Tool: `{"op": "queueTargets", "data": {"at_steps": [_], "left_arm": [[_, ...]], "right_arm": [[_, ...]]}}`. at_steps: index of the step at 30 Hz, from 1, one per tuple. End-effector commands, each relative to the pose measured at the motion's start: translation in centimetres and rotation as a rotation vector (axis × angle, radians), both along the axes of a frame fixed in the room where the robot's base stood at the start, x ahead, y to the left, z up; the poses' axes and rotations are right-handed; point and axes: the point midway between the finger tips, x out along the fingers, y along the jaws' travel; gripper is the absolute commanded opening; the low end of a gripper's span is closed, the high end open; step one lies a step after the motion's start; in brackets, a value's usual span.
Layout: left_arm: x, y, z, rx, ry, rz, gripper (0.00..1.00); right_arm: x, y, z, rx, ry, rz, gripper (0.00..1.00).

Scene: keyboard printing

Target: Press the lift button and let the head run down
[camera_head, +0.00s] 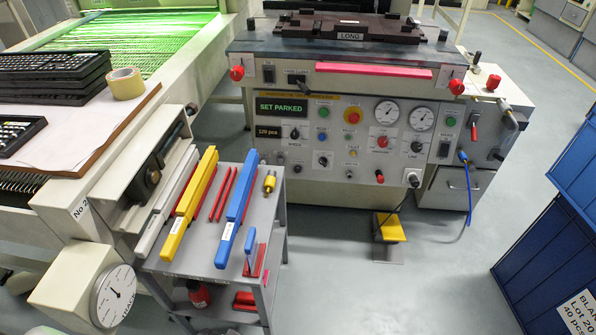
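A printing machine stands at the upper middle. Its grey control panel (300,155) has several coloured buttons, knobs, and a green-lit display (281,107) reading "SET PARKED". The small labels are too blurred to tell which is the lift button. A dark block (345,27) labelled "LONG" lies on top of the machine; I cannot tell whether it is the head. Neither of my grippers is in view.
A grey cart (185,262) with yellow (190,205) and blue (237,207) bars stands in front left of the panel. A yellow pedal (391,228) is on the floor below. Blue crates (545,265) stand at right.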

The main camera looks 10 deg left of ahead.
Motion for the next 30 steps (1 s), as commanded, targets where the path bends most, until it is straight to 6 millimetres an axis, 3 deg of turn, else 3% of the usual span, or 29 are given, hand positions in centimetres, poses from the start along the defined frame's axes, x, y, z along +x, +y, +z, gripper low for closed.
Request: {"op": "queueTargets", "data": {"at_steps": [7, 20, 30], "left_arm": [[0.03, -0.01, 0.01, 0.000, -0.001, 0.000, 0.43], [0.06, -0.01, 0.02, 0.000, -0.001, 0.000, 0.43], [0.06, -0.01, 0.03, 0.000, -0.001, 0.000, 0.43]], "right_arm": [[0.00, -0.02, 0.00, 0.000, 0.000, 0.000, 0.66], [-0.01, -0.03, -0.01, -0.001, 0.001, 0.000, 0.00], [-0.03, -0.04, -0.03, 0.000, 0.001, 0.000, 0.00]]}}
